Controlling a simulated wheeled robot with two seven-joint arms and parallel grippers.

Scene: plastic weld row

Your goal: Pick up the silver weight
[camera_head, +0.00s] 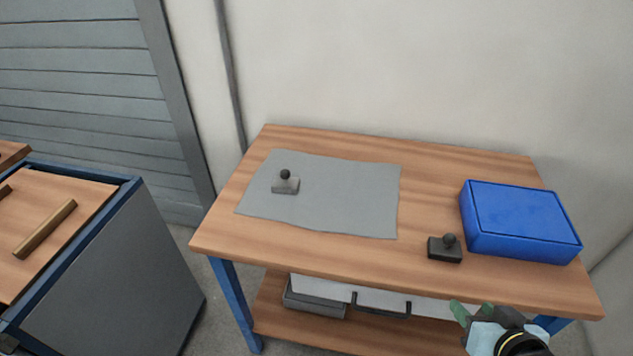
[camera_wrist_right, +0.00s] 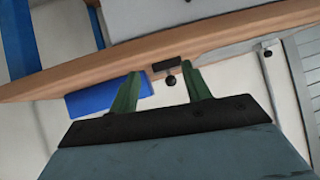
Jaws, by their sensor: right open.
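A second, darker weight (camera_head: 444,248) with a dark knob stands on the bare wood beside the blue box. My right gripper (camera_head: 472,312) is at the bottom right, in front of the table's front edge, apart from both weights. Its green fingers (camera_wrist_right: 160,88) are open and empty. In the right wrist view, a dark knobbed weight (camera_wrist_right: 167,66) shows beyond the fingers. My left gripper is not in view.
A blue box (camera_head: 522,220) sits at the wooden table's (camera_head: 430,185) right end and also shows in the right wrist view (camera_wrist_right: 95,99). A case with a dark handle (camera_head: 381,306) is on the lower shelf. A grey-sided bench (camera_head: 110,270) stands at left.

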